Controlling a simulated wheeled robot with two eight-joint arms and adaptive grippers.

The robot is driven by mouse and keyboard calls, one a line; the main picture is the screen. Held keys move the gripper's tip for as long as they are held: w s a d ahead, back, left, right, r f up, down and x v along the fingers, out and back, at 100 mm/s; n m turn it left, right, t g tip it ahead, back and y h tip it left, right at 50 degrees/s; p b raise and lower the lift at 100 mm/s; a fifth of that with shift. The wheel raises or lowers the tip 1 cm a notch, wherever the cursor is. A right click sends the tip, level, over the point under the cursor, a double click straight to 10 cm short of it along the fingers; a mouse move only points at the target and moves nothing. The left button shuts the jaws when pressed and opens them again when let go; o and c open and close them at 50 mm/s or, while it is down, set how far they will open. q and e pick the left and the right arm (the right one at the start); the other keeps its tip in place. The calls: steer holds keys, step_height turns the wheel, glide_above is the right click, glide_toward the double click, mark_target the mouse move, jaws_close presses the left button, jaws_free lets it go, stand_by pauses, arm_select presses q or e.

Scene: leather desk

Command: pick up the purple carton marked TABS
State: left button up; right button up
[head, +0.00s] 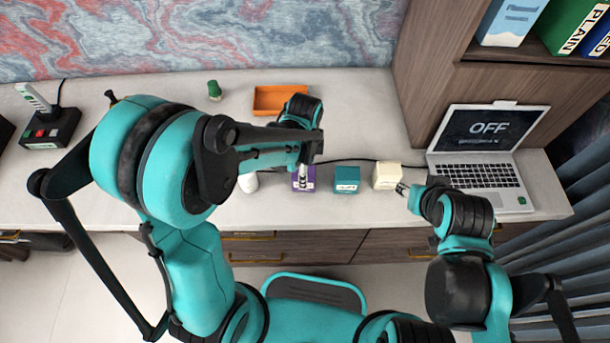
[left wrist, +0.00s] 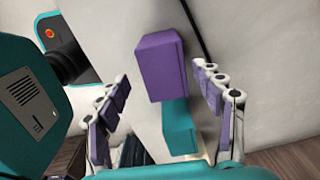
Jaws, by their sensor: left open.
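The purple carton (head: 311,185) stands on the desk in the head view, partly covered by my left gripper (head: 303,175). In the left wrist view the purple carton (left wrist: 160,68) shows between and beyond the spread fingers of my left gripper (left wrist: 159,75). The fingers are open, one on each side, with gaps to the carton. I cannot read its marking. My right gripper (head: 403,188) is close to the cream carton at its right; I cannot tell whether its fingers are open.
A teal carton (head: 346,179) stands just right of the purple one, then a cream carton (head: 387,175). A white object (head: 248,182) is to the left. An orange tray (head: 268,101) lies behind, with a green item (head: 214,90) beside it. A laptop (head: 485,180) is at the right.

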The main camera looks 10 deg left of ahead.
arm_select(q)
step_height(320, 180, down, 2)
steer(key=shift+b, duration=0.3)
steer(key=f, duration=0.1)
steer(key=f+b, duration=0.1)
steer(key=f, duration=0.1)
steer(key=f+b, duration=0.1)
steer(key=shift+w+a+f, duration=0.15)
steer(key=shift+w+f, duration=0.05)
steer(key=shift+w, duration=0.05)
steer(key=shift+c, duration=1.2)
steer(key=c, duration=1.1)
steer(key=shift+o, duration=0.2)
